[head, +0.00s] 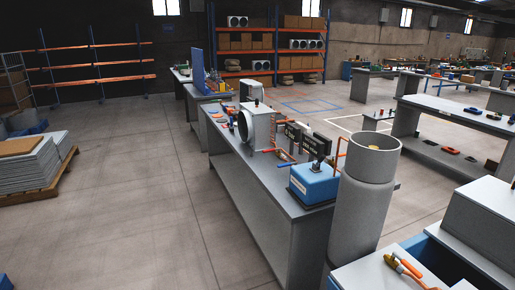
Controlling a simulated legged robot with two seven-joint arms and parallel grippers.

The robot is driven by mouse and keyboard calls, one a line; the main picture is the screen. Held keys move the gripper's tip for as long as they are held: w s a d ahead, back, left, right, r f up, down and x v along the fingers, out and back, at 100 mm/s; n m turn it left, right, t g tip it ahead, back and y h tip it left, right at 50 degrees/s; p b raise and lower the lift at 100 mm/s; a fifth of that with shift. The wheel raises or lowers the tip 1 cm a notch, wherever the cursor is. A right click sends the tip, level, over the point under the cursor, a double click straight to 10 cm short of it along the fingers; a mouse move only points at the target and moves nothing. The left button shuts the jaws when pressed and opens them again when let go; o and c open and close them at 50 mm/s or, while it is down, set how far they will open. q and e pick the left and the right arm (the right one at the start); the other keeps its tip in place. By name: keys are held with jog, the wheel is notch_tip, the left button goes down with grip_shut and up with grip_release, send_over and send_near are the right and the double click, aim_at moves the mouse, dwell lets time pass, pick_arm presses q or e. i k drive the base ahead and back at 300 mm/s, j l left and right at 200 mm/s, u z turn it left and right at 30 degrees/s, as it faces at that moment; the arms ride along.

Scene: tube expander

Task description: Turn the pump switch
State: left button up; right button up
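A blue box-shaped unit (314,184), which looks like the pump, stands on the near end of a long grey bench (262,195). A small dark part (319,167) sticks up from its top. It is too small to tell whether this is the switch or how it is set. Copper-coloured pipes (338,153) and dark panels (300,138) stand just behind the blue unit. Neither of my grippers shows in the head view.
A tall grey cylinder (361,205) stands right of the blue unit, close to the bench end. A white fan unit (257,125) sits farther back on the bench. An orange-handled tool (407,266) lies at the lower right.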

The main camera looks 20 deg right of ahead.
aim_at(320, 160)
jog(key=i+z, duration=0.25)
jog(key=i, duration=0.35)
jog(key=i+j+z, duration=0.2)
jog(key=i, duration=0.35)
